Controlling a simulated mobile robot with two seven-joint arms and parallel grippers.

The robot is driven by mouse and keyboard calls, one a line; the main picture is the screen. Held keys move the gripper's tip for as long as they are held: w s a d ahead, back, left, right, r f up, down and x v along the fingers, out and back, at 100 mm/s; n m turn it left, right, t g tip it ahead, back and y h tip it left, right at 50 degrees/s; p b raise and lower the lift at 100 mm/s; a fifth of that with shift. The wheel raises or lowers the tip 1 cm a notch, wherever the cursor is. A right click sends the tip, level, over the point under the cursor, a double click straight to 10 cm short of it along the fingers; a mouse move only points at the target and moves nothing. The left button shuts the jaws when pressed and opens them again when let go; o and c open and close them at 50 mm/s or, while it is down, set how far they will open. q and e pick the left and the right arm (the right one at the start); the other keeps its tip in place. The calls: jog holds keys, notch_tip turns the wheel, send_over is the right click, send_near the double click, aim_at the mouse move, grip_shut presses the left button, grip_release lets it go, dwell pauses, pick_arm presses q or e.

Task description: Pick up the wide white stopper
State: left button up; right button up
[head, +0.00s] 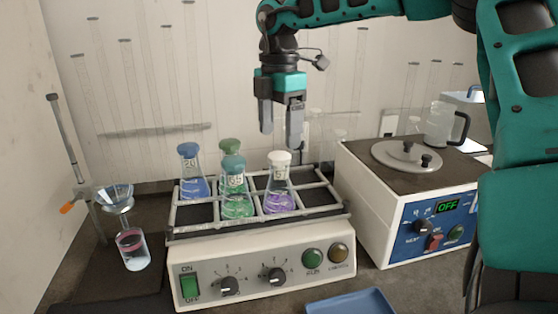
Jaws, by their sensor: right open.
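The wide white stopper (279,158) sits in the neck of a flask with purple liquid (279,199). That flask stands upright in the right part of the shaker rack (330,208). My right gripper (280,140) points down, with its two fingers apart and nothing visible between them. Its fingertips show just above the white stopper in the picture; how far apart they are in depth I cannot tell. My left gripper is not in view.
Flasks with blue (189,149) and green (231,146) stoppers stand left in the rack. A hotplate unit (400,222) with a glass beaker (438,124) stands right. A funnel stand (72,150) is at left. A blue tray (350,303) lies in front.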

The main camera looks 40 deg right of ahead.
aim_at(279, 154)
jog(key=f, duration=0.5)
jog(key=shift+w+d, duration=0.25)
jog(key=shift+c, duration=0.4)
jog(key=shift+r, duration=0.1)
jog(key=c, duration=1)
jog(key=shift+c, duration=0.2)
